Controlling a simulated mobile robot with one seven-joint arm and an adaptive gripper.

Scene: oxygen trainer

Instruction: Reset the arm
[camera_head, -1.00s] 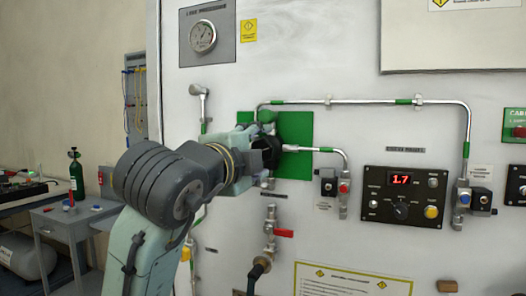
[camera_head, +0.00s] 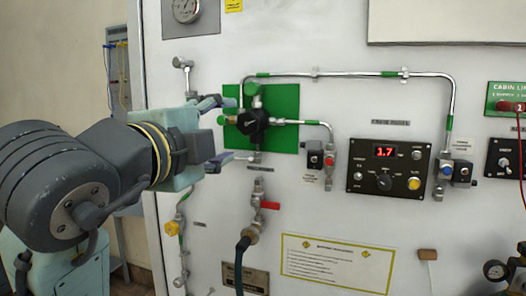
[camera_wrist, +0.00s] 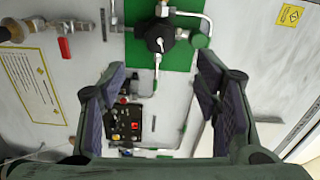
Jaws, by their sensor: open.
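My gripper (camera_head: 226,130) is open and empty in the head view, left of the black round valve knob (camera_head: 253,124) on the green plate (camera_head: 287,107). Its two fingers are spread above and below, apart from the knob as far as I can tell. In the wrist view my gripper (camera_wrist: 166,95) shows both dark padded fingers wide apart with nothing between them. The black knob (camera_wrist: 160,40) lies beyond the fingertips at the top of that view. My arm comes in from the left of the head view.
A black control box (camera_head: 385,168) with a red "1.7" display is to the right. Silver piping (camera_head: 350,75) runs above it. A red-handled valve (camera_head: 268,205) with a hose is below the plate. A yellow-bordered notice (camera_head: 337,262) is at the bottom.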

